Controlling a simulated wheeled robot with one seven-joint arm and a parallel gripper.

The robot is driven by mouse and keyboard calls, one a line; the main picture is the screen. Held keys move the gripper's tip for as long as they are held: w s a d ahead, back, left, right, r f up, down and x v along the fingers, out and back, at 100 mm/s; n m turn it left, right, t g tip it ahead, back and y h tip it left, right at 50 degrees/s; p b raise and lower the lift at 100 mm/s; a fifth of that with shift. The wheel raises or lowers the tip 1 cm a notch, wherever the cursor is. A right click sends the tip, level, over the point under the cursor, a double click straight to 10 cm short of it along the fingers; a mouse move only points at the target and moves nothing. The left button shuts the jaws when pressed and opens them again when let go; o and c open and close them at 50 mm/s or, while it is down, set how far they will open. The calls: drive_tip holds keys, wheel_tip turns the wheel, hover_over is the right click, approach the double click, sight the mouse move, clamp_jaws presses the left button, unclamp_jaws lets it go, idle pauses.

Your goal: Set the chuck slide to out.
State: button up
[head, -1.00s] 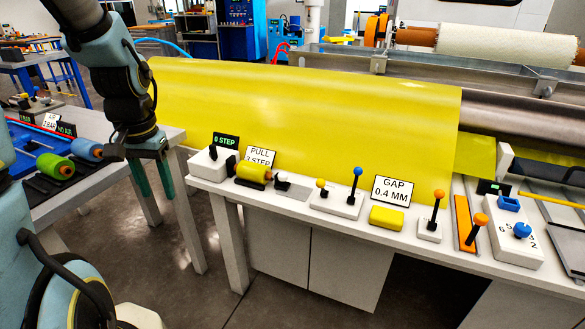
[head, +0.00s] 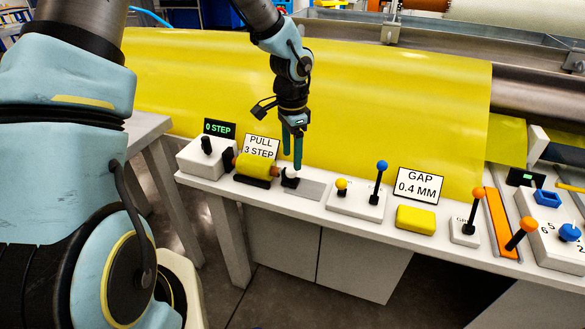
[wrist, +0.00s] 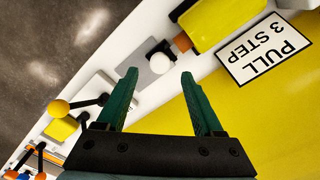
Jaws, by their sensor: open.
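The chuck slide is a small dark block with a white ball knob (head: 291,172) on a grey plate (head: 311,190). It stands at the left end of the plate, close beside the yellow roll (head: 254,166). My gripper (head: 291,160) points down at the slide, with its green fingers open. In the wrist view the white knob (wrist: 160,62) shows just beyond the gap between the fingertips (wrist: 158,77), and the fingers hold nothing. I cannot tell whether a finger touches the knob.
A "PULL 3 STEP" card (head: 261,147) stands behind the roll. A box with a black lever (head: 205,146) is at left, below a "0 STEP" display (head: 219,128). A base with yellow and blue knobs (head: 357,203) is to the right. The grey plate right of the slide is bare.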

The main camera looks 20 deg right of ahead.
sight(291, 170)
drive_tip(key=shift+f, duration=2.8)
drive_tip(key=shift+a, duration=0.1)
drive_tip(key=shift+c, duration=0.3)
clamp_jaws()
